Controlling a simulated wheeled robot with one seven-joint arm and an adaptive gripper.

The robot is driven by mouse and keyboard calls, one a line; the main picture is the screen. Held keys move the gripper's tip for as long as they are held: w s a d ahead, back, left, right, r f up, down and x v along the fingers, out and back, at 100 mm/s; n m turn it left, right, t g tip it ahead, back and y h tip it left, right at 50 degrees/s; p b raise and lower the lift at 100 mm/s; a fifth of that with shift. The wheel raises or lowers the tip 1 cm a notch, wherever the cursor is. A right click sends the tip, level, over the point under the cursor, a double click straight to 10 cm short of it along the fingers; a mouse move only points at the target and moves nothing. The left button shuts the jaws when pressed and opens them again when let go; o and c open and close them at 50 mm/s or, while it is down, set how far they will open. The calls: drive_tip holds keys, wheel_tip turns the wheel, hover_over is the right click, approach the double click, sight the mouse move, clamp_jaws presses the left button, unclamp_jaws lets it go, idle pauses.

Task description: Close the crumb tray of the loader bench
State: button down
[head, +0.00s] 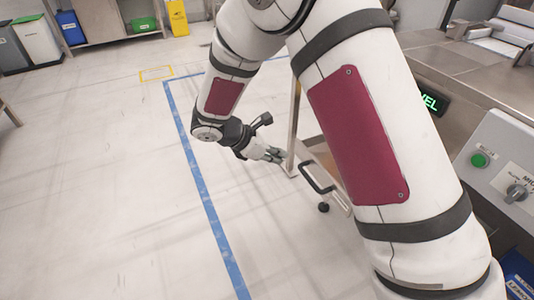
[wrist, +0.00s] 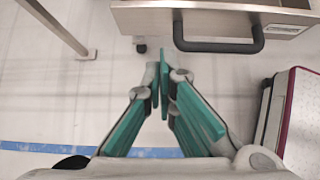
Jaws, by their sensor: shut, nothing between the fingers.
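The crumb tray (wrist: 145,20) is a metal drawer front with a black bar handle (wrist: 218,46), at the top of the wrist view. In the head view the handle (head: 318,184) stands out from the bench beside my arm, and most of the tray is hidden behind the arm. My gripper (wrist: 160,78) has green finger pads, shut together and empty. Its tips are just short of the tray front, left of the handle, and appear apart from it. In the head view my gripper (head: 277,155) is low, left of the handle.
The loader bench (head: 470,70) stands at right, with a green-lit display and a control box (head: 505,165). A metal leg (head: 294,120) stands near my gripper, and a black caster (head: 323,207) is below the handle. Open floor with a blue line (head: 205,195) lies left.

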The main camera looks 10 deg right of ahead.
sight(304, 158)
drive_tip(key=shift+w+d+f+b, duration=0.25)
drive_tip(key=shift+w+d+b, duration=0.05)
drive_tip(key=shift+d, duration=0.6)
drive_tip(key=shift+w+d+f+b, duration=0.2)
drive_tip(key=shift+w+d+b, duration=0.05)
drive_tip(key=shift+d, duration=0.6)
drive_tip(key=shift+w+d+f+b, duration=0.25)
drive_tip(key=shift+w+d+b, duration=0.05)
drive_tip(key=shift+d, duration=0.6)
drive_tip(key=shift+d, duration=0.1)
drive_tip(key=w+d+p, duration=0.1)
drive_tip(key=w+d, duration=0.2)
drive_tip(key=d, duration=0.6)
drive_tip(key=w+d+p, duration=0.1)
drive_tip(key=w+d, duration=0.2)
drive_tip(key=d, duration=0.6)
drive_tip(key=w+d+p, duration=0.2)
drive_tip(key=w+d, duration=0.1)
drive_tip(key=d, duration=0.6)
drive_tip(key=shift+d, duration=0.1)
drive_tip(key=shift+s, duration=0.1)
